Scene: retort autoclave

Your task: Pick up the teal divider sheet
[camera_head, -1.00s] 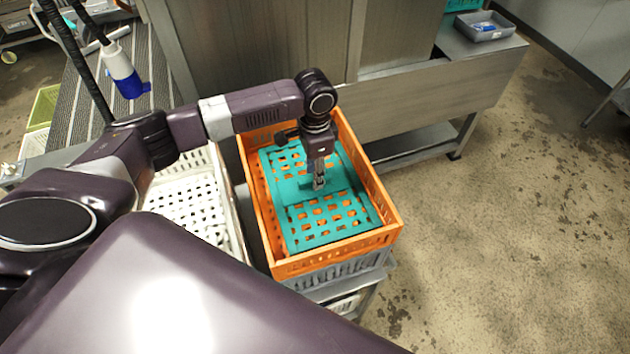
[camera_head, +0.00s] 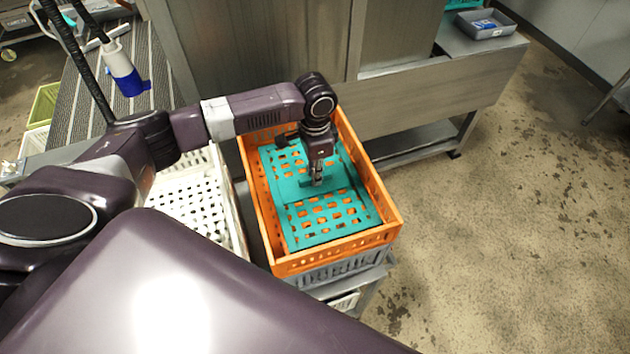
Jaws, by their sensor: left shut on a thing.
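The teal divider sheet (camera_head: 334,214) is a flat perforated panel with a plain band across its middle. It lies inside the orange crate (camera_head: 391,238), below the rim. My left gripper (camera_head: 317,181) points down into the crate and is shut on the raised grip at the middle of the sheet. The gripper and wrist hide part of the sheet's far half. I cannot tell whether the sheet is clear of what lies under it. My right gripper is not in view.
The orange crate sits on a grey crate (camera_head: 340,271) on a metal stand. A white crate (camera_head: 197,198) stands close on its left. A metal cabinet (camera_head: 270,50) rises behind, with a grey tray (camera_head: 486,25) on a ledge. The floor to the right is open.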

